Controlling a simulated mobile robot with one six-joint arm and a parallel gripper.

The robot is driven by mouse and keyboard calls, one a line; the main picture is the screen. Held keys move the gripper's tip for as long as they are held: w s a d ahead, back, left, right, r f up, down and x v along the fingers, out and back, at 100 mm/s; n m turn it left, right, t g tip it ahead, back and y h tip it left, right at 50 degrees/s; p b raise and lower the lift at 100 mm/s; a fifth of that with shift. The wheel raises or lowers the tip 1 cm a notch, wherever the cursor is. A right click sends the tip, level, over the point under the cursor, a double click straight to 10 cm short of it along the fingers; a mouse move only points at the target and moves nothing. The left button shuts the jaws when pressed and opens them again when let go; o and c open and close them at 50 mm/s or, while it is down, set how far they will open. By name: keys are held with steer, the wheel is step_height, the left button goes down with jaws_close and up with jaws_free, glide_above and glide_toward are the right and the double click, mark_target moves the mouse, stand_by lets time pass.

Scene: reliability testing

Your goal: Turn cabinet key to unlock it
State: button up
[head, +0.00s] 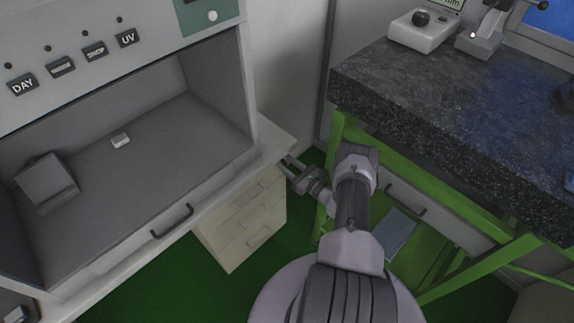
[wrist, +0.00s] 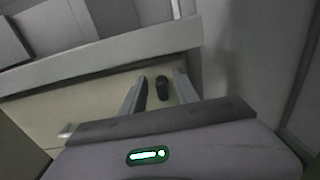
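The beige drawer cabinet (head: 240,222) stands under the white bench, and its pale face (wrist: 95,105) fills the lower left of the wrist view. A small dark key-like piece (wrist: 162,88) shows on or near this face, between my fingers; its exact shape is too small to tell. My gripper (head: 287,166) is at the cabinet's upper right, just below the bench edge. In the wrist view my gripper (wrist: 160,90) has its two fingers apart, with the dark piece nearer the right finger. I cannot tell how far it is from the fingertips.
The white bench edge (wrist: 120,48) runs just above my fingers. A grey-topped table (head: 450,120) on a green frame (head: 337,150) stands to the right of my arm. The cabinet has drawer handles (head: 258,238). Green floor (head: 170,285) is open in front.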

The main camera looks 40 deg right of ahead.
jaws_close()
steer(key=m+b, duration=0.3)
steer(key=m, duration=0.1)
steer(key=shift+d+f+b, duration=0.1)
steer(key=shift+d+b, duration=0.1)
steer(key=shift+b, duration=0.15)
jaws_free()
